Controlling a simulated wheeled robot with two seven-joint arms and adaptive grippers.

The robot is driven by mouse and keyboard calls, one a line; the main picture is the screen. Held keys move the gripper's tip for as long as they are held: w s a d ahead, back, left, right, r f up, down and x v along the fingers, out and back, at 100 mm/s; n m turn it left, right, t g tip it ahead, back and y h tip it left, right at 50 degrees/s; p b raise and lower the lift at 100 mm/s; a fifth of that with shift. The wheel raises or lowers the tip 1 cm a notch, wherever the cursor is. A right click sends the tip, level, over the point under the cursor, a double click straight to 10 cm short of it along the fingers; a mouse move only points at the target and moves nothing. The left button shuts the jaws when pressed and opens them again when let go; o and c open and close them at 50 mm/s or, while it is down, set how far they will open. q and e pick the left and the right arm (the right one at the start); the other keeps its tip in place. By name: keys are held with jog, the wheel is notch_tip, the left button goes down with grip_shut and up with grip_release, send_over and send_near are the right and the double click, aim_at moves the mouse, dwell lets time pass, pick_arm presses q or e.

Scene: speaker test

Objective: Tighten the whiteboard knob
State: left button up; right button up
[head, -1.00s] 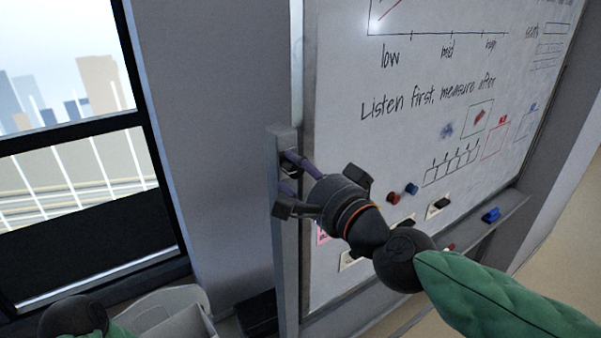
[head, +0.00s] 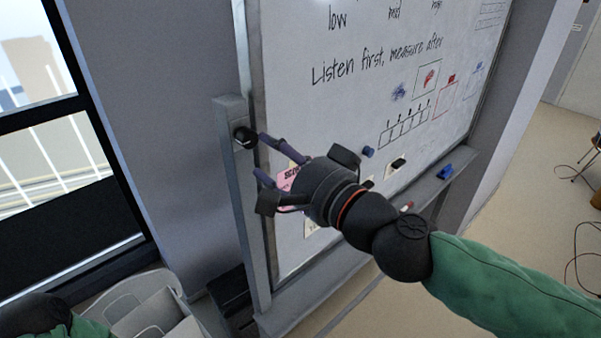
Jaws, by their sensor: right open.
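The whiteboard (head: 330,110) stands in a grey frame and carries writing and drawings. Its black round knob (head: 245,137) sits on the upper part of the grey side post (head: 238,190). My right gripper (head: 264,159) is open, with its purple-tipped fingers spread just right of and below the knob. The upper fingertip is close to the knob; whether it touches cannot be told.
A tray ledge (head: 425,188) with a blue marker-like item (head: 445,172) runs below the board. A blue magnet (head: 368,152) is on the board. A light grey bin (head: 150,306) stands at bottom left, near a window. Cables (head: 580,250) lie on the floor at right.

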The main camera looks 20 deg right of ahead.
jog(key=shift+v, duration=2.75)
